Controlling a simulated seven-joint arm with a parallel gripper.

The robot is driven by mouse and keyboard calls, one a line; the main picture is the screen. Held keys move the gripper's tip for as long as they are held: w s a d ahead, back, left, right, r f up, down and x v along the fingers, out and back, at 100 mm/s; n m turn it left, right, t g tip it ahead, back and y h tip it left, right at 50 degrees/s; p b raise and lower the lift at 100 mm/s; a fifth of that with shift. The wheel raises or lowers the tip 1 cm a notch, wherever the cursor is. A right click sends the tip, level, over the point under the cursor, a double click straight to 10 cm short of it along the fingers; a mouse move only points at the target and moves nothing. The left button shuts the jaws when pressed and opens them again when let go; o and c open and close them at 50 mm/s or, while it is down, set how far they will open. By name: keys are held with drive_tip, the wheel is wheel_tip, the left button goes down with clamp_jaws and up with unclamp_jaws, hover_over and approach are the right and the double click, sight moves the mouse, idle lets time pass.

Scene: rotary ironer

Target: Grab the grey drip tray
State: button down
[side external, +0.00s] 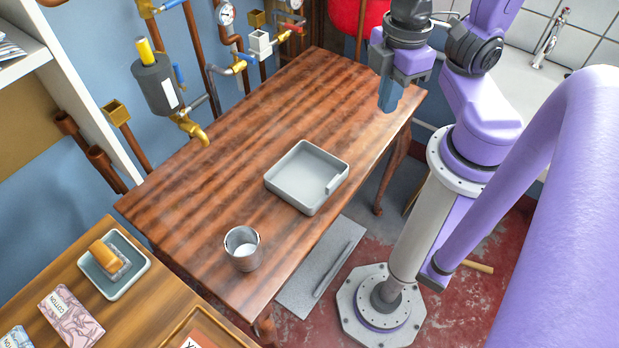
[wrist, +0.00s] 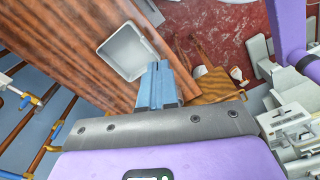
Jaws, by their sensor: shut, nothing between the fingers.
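The grey drip tray (side external: 304,183) is a shallow square tray with raised walls. It lies flat and empty near the middle of the wooden table, close to the table's front edge. In the wrist view the tray (wrist: 128,52) shows just beyond the fingers and to their upper left. My gripper (side external: 388,104) is shut and empty, with blue fingers pointing down. It hangs above the right end of the table, clear of the tray. In the wrist view my gripper (wrist: 158,68) shows its blue fingers together.
A metal cup (side external: 242,249) stands on the table (side external: 215,175) at the near left of the tray. Pipes and valves (side external: 235,68) line the wall behind. A lower wooden surface (side external: 160,312) at the left holds a soap dish (side external: 115,287). The tabletop around the tray is clear.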

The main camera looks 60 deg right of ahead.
drive_tip(key=c, duration=1.1)
unclamp_jaws()
